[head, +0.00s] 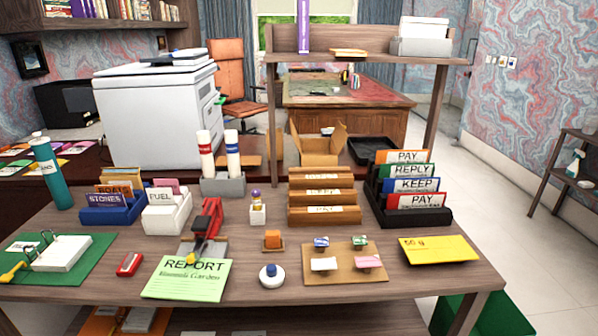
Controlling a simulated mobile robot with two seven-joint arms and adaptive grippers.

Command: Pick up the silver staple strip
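A red and black stapler (210,216) stands near the front middle of the desk, its upper part raised. A flat grey piece (217,244) lies at its foot, behind the green REPORT sheet (187,279). I cannot pick out the silver staple strip for certain; it is too small or hidden among the parts around the stapler. A thin dark and yellow item (194,254) crosses the sheet's back edge. Neither my left nor my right gripper shows in the head view.
A red box (130,264) lies left of the sheet. A white and blue round item (271,276) and a cork board (343,276) stand to the right. Card holders, including the wooden one (323,216), line the back. Bare desk (420,283) shows at front right.

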